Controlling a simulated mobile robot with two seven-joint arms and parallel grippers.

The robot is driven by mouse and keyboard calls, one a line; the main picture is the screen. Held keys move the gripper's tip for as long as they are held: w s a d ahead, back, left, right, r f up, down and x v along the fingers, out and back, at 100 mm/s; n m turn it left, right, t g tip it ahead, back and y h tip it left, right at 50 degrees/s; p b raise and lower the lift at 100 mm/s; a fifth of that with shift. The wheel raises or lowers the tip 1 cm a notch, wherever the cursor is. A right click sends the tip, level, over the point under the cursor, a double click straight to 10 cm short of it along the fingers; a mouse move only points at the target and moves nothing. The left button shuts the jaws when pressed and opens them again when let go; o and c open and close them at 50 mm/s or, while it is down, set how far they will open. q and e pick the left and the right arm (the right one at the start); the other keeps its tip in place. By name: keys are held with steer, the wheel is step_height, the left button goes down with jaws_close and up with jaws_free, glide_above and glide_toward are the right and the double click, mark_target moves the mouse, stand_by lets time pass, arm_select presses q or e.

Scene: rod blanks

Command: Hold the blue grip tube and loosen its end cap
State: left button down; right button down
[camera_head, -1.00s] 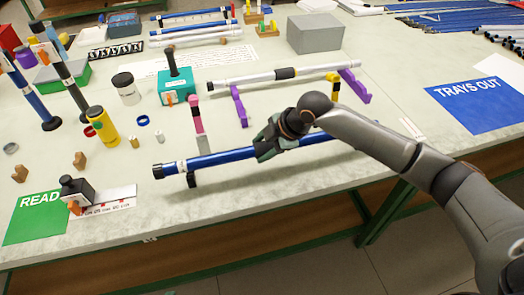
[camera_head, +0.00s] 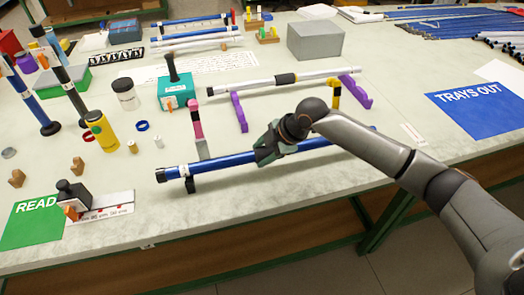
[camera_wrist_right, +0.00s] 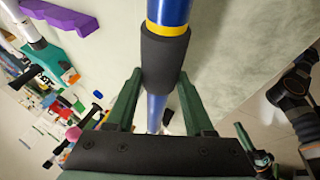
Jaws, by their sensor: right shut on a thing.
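The blue grip tube (camera_head: 219,162) lies level along the front of the bench, raised on small supports. A black end cap (camera_head: 160,175) sits on its left end. My right gripper (camera_head: 266,156) is over the middle of the tube. In the right wrist view, its green fingers (camera_wrist_right: 158,84) are shut on the tube's black sleeve (camera_wrist_right: 164,57), one on each side. A yellow band edges the sleeve. In the head view my right gripper and forearm hide the sleeve and part of the tube's right half. My left gripper is not in the head view.
A pink-topped post (camera_head: 198,132) stands just behind the tube. Bare bench lies in front of the tube.

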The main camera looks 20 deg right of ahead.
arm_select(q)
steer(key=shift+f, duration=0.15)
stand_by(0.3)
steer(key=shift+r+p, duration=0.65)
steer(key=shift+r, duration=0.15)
